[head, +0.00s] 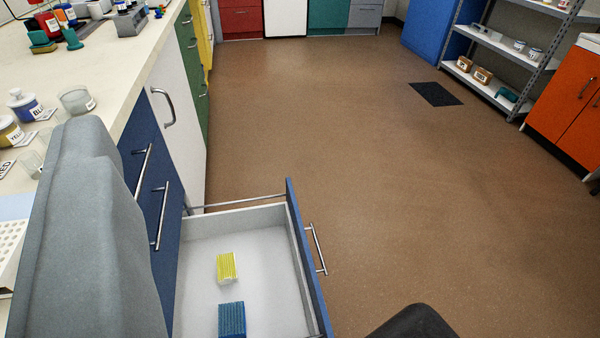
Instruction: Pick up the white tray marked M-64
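A white piece with rows of holes (10,243) lies on the bench at the left edge of the head view. It is cut off by the frame and partly hidden behind a large grey part of my arm. I cannot read M-64 on it or anywhere else, so I cannot tell if it is the tray. The fingers of my gripper do not show. A dark rounded shape, which I cannot identify, juts in at the bottom edge.
An open blue-fronted drawer (298,258) juts out, holding a yellow ribbed block (227,267) and a blue one (232,319). Labelled jars (25,106) stand on the bench (125,62). A metal shelf (487,88) and orange cabinet (567,105) stand right. The brown floor between is mostly clear.

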